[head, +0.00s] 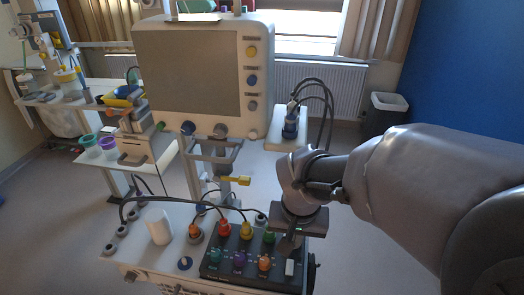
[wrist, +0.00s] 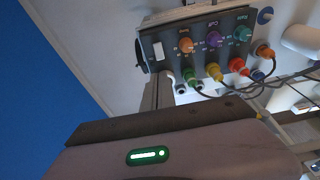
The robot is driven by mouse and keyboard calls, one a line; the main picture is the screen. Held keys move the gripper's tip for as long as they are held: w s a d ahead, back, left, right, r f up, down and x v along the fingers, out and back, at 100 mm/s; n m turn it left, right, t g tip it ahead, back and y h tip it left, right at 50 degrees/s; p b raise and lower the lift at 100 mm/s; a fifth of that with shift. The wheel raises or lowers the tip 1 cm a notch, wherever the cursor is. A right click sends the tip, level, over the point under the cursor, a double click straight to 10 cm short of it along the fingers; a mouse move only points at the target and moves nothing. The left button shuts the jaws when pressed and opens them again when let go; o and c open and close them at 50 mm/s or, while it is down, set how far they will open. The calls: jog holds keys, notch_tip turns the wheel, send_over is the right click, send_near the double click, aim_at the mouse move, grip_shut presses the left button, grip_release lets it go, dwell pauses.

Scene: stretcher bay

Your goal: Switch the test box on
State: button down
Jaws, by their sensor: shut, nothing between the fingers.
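The test box (head: 248,262) is a dark box with coloured knobs and plugs on a white cart top. Its white switch (head: 290,268) is at the right end of the top face. In the wrist view the test box (wrist: 205,42) appears turned round, with the white switch (wrist: 159,51) at its left end. I cannot tell the switch's position. My gripper (head: 287,248) is shut and empty, pointing down over the box's right rear part, close behind the switch. The wrist view shows its fingers (wrist: 158,92) near the switch; whether they touch the box is unclear.
Cables run from the coloured plugs (head: 246,230) leftwards across the cart. A white bottle (head: 159,227) stands left of the box. A large monitor (head: 200,75) rises behind. A small shelf (head: 287,142) holds a blue device with looped cables behind my wrist.

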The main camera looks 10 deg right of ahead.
aim_at(290, 268)
jog(key=b+x, duration=0.5)
jog(key=x, duration=0.8)
jog(key=shift+r+p, duration=0.1)
jog(key=shift+p, duration=0.4)
jog(key=shift+w+g+p, duration=0.1)
jog(key=shift+g+p, duration=0.3)
jog(key=shift+p, duration=0.2)
jog(key=shift+w+d+f+b, duration=0.1)
jog(key=shift+w+f+b, duration=0.15)
jog(key=shift+f, duration=0.2)
jog(key=shift+s+a+b, duration=0.3)
jog(key=shift+s, duration=0.7)
